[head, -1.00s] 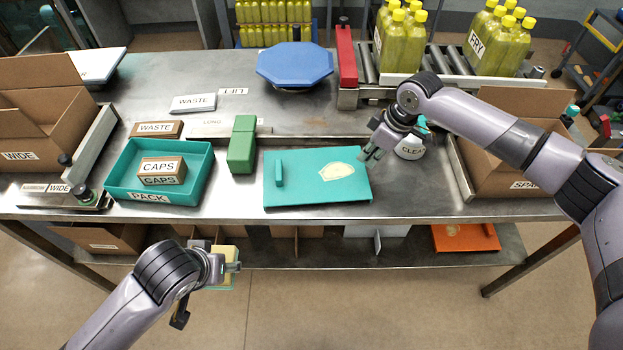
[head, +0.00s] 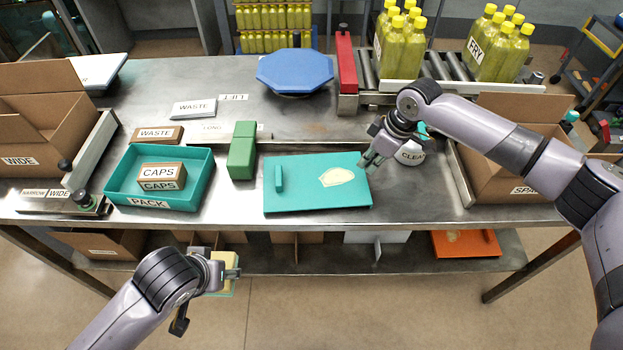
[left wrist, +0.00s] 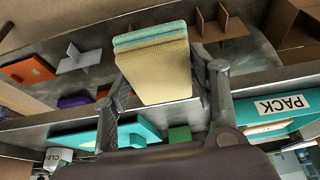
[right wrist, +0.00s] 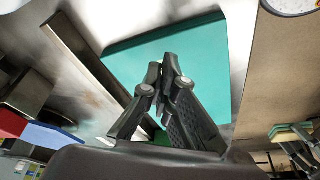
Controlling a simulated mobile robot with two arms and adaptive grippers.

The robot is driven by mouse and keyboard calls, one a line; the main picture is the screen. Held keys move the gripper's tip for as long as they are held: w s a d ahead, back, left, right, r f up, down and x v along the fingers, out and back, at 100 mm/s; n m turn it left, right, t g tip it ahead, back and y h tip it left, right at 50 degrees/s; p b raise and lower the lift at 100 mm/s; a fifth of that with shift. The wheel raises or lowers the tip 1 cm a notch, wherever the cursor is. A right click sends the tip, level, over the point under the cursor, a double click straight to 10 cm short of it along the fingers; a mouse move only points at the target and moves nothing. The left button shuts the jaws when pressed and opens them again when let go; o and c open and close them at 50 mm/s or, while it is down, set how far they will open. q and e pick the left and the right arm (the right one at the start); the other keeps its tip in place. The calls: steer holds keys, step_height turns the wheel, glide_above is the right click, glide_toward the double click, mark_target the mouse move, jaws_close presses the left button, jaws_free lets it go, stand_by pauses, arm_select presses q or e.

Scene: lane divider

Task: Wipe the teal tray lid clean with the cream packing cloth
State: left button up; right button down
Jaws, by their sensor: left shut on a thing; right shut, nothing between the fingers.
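The teal tray lid (head: 305,196) lies flat near the table's front edge, with a small upright handle (head: 279,178) on its left part. A pale cream patch (head: 337,177) marks its right half. The lid also shows in the right wrist view (right wrist: 185,50), where my fingers hide part of it. My left gripper (head: 232,268) is shut on the cream packing cloth (left wrist: 155,78), a folded pad with teal edging, in front of the table and away from the lid. My right gripper (head: 367,162) is shut and empty by the lid's right far corner; contact is unclear.
A green block (head: 242,157) stands left of the lid. A round white container marked CLEA (head: 411,153) sits beside my right gripper. A blue octagonal platform (head: 295,69) is behind.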

mark_target(362, 178)
arm_select(q)
steer(key=shift+f+b, duration=0.5)
arm_select(e)
steer(key=shift+f, duration=2)
steer(key=shift+r, duration=0.1)
